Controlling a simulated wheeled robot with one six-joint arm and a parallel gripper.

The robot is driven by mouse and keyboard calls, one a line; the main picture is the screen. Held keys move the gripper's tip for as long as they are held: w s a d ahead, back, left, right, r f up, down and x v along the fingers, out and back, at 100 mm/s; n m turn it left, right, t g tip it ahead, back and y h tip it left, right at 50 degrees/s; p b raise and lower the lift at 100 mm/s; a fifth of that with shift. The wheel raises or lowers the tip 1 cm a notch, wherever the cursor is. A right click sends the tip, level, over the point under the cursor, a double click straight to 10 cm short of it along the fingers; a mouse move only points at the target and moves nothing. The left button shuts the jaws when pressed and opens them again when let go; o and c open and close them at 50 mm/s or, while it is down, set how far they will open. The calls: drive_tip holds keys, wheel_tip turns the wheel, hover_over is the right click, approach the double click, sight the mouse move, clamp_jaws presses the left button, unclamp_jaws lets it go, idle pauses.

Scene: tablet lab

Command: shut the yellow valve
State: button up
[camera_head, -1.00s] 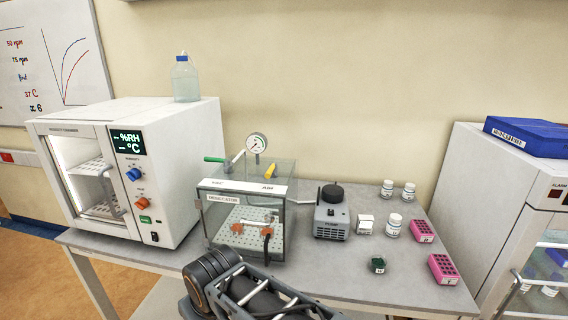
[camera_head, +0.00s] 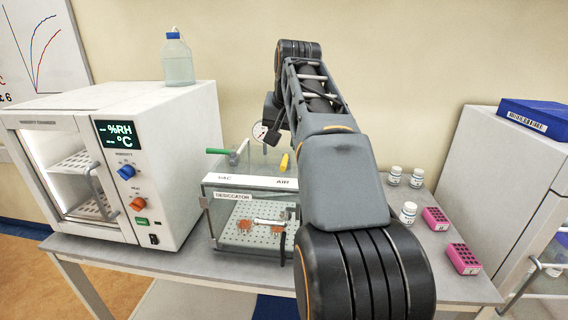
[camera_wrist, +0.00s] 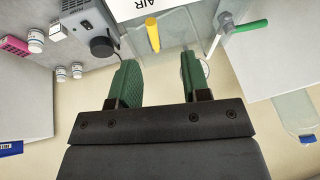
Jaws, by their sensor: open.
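The yellow valve handle (camera_head: 284,162) stands on top of the clear desiccator box (camera_head: 222,212), behind the AIR label. In the wrist view the yellow handle (camera_wrist: 153,34) lies lengthwise in the picture, just beyond the gap between my fingertips. My gripper (camera_wrist: 160,68) is open and empty, with its two green fingers apart and not touching the handle. In the head view my arm reaches up over the table, and my fingers cannot be made out there. A green valve handle (camera_head: 219,151) sits to the left of the yellow one.
A pressure gauge (camera_head: 260,131) rises behind the yellow handle, partly hidden by my arm. A grey pump (camera_wrist: 90,25) with a black knob stands beside the box. White bottles (camera_head: 408,212) and pink racks (camera_head: 463,258) are at the right. A humidity chamber (camera_head: 180,150) stands at the left.

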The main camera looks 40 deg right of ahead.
sight(284, 163)
drive_tip(key=shift+m, duration=0.4)
drive_tip(key=w+d+f, duration=0.1)
drive_tip(key=f, duration=0.2)
drive_tip(key=w+d+f, duration=0.2)
drive_tip(key=f, duration=0.2)
drive_tip(key=w+d+f+b, duration=0.1)
drive_tip(key=w+f, duration=0.1)
drive_tip(key=f, duration=0.1)
drive_tip(key=shift+w+d+f, duration=0.2)
drive_tip(key=shift+d, duration=0.05)
clamp_jaws()
